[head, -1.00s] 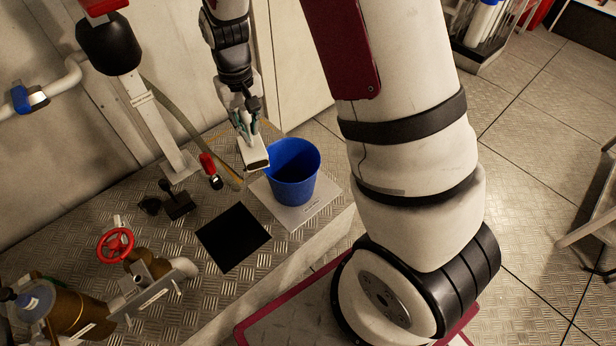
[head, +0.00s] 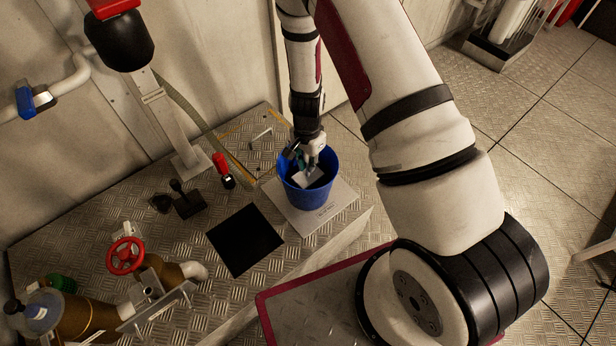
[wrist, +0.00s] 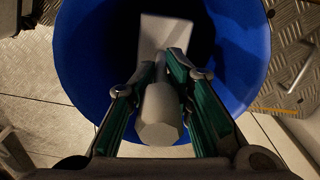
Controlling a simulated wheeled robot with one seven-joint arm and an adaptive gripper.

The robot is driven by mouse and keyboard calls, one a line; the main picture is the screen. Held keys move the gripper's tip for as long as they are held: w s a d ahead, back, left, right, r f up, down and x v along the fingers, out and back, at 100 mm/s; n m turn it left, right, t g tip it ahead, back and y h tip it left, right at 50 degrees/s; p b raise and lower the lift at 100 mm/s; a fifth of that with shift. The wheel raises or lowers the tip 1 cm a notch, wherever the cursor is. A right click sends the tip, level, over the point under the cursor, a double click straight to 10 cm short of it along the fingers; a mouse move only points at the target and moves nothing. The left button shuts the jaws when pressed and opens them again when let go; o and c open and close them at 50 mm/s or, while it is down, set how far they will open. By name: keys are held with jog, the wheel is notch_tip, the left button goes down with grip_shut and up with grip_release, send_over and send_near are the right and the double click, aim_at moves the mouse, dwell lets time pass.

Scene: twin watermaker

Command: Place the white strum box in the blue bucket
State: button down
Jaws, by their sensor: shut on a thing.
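The blue bucket (head: 301,193) stands on a pale square plate on the metal bench, and its wall (wrist: 85,60) fills much of the wrist view. My gripper (head: 311,163) reaches down into the bucket's mouth from above. It is shut on the white strum box (head: 306,178), which it holds inside the rim. In the wrist view the two green-padded fingers (wrist: 164,75) close on a pale, faceted stub, and the box's white body (wrist: 160,35) extends beyond them into the dark bucket. Whether the box touches the bucket floor cannot be told.
The pale plate (head: 325,217) lies under the bucket. A black square mat (head: 245,240), a red-handled tool (head: 223,170), a small black fitting (head: 187,202) and a red handwheel valve (head: 125,256) are to the left. A wall stands behind the bench.

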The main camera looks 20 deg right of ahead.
aim_at(308, 176)
jog(key=shift+f+b, duration=0.7)
jog(key=shift+f, duration=1.9)
jog(key=c, duration=1.4)
grip_release()
jog(key=shift+f, duration=0.15)
